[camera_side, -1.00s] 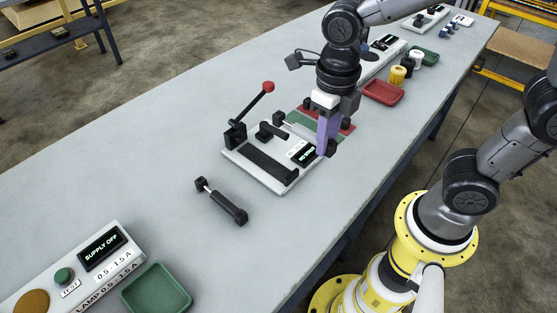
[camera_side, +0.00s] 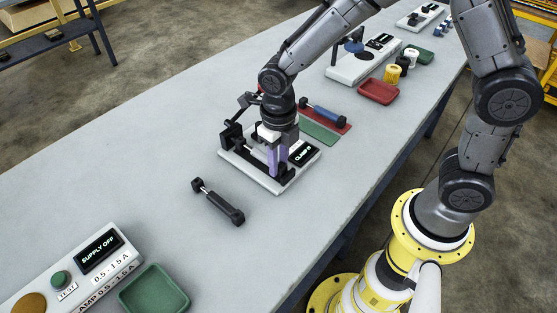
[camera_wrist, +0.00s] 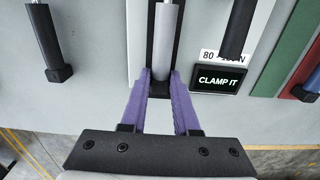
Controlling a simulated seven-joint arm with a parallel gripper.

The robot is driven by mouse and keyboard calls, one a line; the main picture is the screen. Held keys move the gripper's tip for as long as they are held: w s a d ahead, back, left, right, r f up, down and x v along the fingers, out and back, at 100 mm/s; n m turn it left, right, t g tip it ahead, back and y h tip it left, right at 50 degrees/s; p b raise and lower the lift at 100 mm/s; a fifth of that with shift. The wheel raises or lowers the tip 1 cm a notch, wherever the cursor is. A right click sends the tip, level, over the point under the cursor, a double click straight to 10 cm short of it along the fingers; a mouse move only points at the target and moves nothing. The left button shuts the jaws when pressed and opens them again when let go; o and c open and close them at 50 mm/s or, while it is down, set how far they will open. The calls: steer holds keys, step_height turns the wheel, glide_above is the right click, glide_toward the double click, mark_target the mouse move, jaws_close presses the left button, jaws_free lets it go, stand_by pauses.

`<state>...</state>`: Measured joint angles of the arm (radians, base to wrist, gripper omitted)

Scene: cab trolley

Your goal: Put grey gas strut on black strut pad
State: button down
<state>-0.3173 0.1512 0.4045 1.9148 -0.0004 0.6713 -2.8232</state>
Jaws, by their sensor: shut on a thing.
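The grey gas strut (camera_wrist: 170,30) lies lengthwise along the black strut pad (camera_wrist: 156,45) in the wrist view; whether it rests fully on the pad cannot be told. The pad is a dark strip on a white fixture (camera_side: 264,182). My gripper (camera_wrist: 160,82) has its purple fingers shut on the strut near its lower end. In the side view my gripper (camera_side: 278,172) is low over the fixture and hides most of the strut and pad. The fixture's display (camera_wrist: 217,80) reads "CLAMP IT".
A black strut (camera_side: 218,202) lies on the bench left of the fixture. A blue strut (camera_side: 323,110) lies on a red pad (camera_side: 340,125), beside a bare green pad (camera_side: 320,132). The fixture's black clamp (camera_side: 231,136) stands close to my gripper. A green tray (camera_side: 155,290) is at front left.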

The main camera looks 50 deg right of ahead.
steer(key=shift+f, duration=0.15)
steer(key=c, duration=0.7)
jaws_free()
steer(key=shift+o, duration=0.2)
step_height(320, 180, up, 12)
steer(key=s+d+r+m+t, duration=0.2)
steer(key=s+m, duration=0.3)
steer(key=m, duration=0.7)
steer(key=s+d+r+m+t, duration=0.1)
steer(key=s+d+m, duration=0.4)
steer(key=m, duration=0.7)
steer(key=s+d+r+m+t, duration=0.2)
steer(key=s+m, duration=0.5)
steer(key=m, duration=0.5)
steer(key=shift+d+r+t, duration=0.3)
steer(key=shift+d+r, duration=0.2)
steer(key=shift+d, duration=0.5)
